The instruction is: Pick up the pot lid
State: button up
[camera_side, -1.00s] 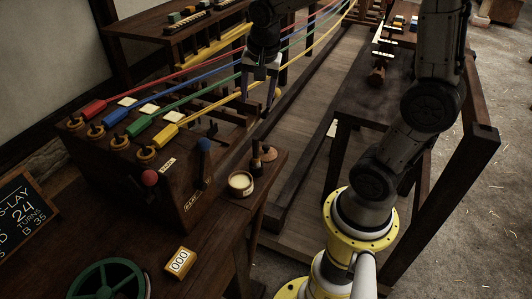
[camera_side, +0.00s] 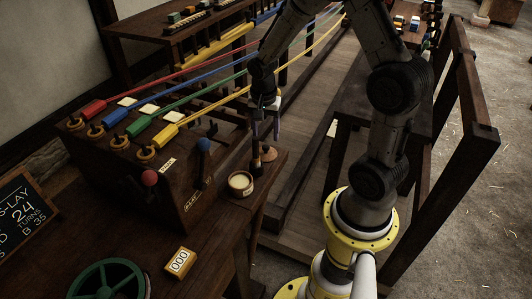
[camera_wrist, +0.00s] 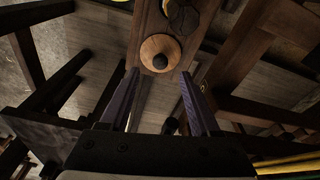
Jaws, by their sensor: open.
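The pot lid (camera_side: 270,154) is a small round wooden disc with a dark knob, lying on the right corner of the dark bench. In the wrist view the lid (camera_wrist: 152,46) is seen from above, just beyond the fingertips and roughly centred between them. My gripper (camera_side: 266,136) is open and empty above the lid, fingers pointing down; its two fingers also show in the wrist view (camera_wrist: 158,78). An open pot (camera_side: 241,184) with pale contents stands in front of the lid. The gap between fingertips and lid is hard to judge.
Red, blue, green and yellow ropes (camera_side: 232,96) stretch behind my gripper.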

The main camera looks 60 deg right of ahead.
aim_at(266, 146)
jog(key=f, duration=0.5)
jog(key=shift+w+d, duration=0.1)
jog(key=shift+d, duration=0.15)
grip_shut()
